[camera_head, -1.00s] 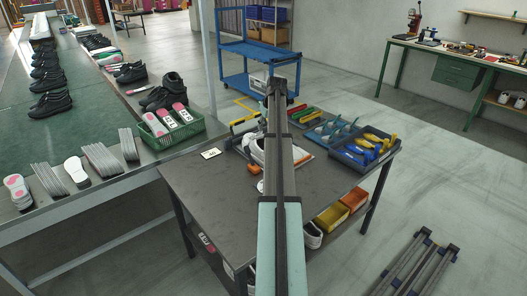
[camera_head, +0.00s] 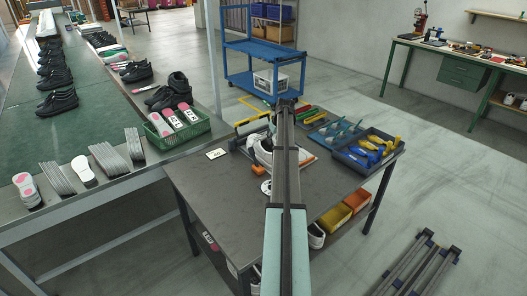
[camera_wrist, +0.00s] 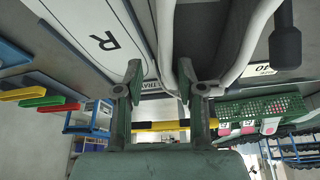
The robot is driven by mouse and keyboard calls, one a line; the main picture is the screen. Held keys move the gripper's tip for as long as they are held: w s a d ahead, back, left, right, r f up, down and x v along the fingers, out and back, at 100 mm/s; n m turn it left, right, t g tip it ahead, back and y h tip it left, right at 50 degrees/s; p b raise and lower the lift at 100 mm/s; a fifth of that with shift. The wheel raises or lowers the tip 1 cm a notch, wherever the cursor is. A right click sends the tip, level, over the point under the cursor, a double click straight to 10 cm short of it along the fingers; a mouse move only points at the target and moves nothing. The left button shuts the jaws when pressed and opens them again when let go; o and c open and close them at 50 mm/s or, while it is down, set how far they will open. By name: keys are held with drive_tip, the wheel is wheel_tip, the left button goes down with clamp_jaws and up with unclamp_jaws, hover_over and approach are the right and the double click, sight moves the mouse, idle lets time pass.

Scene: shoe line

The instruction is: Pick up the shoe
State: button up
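A white shoe (camera_head: 262,151) lies on the dark workbench (camera_head: 220,195) in the head view, partly hidden behind my arm. My gripper is hidden behind the arm there. In the wrist view my gripper (camera_wrist: 160,90) has its two fingers apart, with no object clearly held between them. A white panel marked R (camera_wrist: 108,40) lies beyond the left finger. Pale curved bands (camera_wrist: 240,55) run above the right finger; I cannot tell whether they belong to the shoe.
A green basket (camera_head: 190,132) sits on the conveyor side at left. An orange block (camera_head: 258,169) and a small card (camera_head: 216,153) lie on the bench. A blue trolley (camera_head: 262,52) stands behind.

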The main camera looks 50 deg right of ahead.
sight(270, 149)
drive_tip(key=shift+p+x, duration=0.95)
drive_tip(key=shift+x, duration=1.7)
drive_tip(key=shift+w, duration=0.1)
clamp_jaws()
